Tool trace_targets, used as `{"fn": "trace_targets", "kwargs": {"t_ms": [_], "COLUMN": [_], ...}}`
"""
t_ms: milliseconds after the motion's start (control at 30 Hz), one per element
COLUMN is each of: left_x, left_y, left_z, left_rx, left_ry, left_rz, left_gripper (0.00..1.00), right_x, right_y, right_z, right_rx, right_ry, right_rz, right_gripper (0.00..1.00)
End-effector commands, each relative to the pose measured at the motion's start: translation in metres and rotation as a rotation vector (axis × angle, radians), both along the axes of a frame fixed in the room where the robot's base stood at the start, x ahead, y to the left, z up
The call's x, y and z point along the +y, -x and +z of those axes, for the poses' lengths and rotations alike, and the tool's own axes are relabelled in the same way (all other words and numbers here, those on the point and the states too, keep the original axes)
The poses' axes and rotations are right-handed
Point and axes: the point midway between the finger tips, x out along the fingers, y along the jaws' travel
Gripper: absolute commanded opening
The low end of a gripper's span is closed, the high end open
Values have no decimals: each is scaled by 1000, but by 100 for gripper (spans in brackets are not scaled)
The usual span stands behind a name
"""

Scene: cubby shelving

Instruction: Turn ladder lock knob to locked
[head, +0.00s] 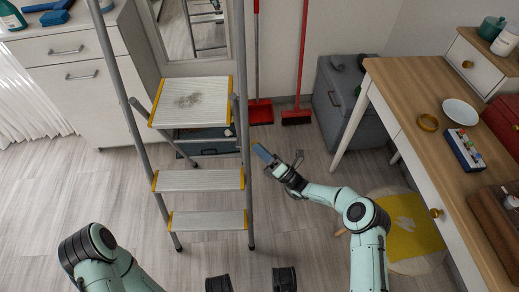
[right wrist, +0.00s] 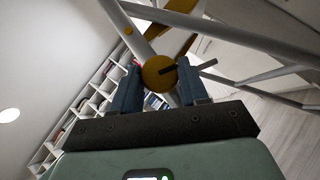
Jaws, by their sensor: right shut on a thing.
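A grey stepladder with yellow-edged treads (head: 198,181) stands open in the middle of the head view. My right gripper (head: 262,153) is beside its right rail, below the top step. In the right wrist view, the round orange-yellow lock knob (right wrist: 157,73) with a dark pointer sits between the two blue fingers of my right gripper (right wrist: 160,87). The gripper is shut on the knob. The pointer sticks out to the right and slightly up. In the head view I cannot make out the knob.
A wooden desk (head: 411,79) with a white plate (head: 461,112) stands on the right. A red broom (head: 298,117), a red dustpan (head: 261,112) and a grey box (head: 341,107) are behind. The floor left of the ladder is clear.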

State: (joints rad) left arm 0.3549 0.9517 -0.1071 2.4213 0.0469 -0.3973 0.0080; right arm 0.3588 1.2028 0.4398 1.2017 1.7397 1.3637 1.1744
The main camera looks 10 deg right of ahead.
Motion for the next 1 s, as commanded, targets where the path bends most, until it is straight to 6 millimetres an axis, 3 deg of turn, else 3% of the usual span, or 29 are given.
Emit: {"fn": "trace_targets", "kwargs": {"t_ms": [300,333,400,767,1000], "left_x": [0,0,0,0,-2], "left_y": [0,0,0,-1,-17], "left_z": [0,0,0,1,8], "left_rx": [0,-1,-1,-5,-55], "left_ry": [0,0,0,0,-2], "left_rz": [-1,-1,-1,-1,-7], "left_gripper": [43,43,43,43,43], "right_x": [-1,-1,-1,-3,-29], "right_y": [0,0,0,2,23], "right_z": [0,0,0,-2,-21], "right_rx": [-3,-2,-2,1,4], "right_ry": [0,0,0,0,1], "right_rz": [-1,-1,-1,0,-4], "right_gripper": [0,47,68,68,68]}}
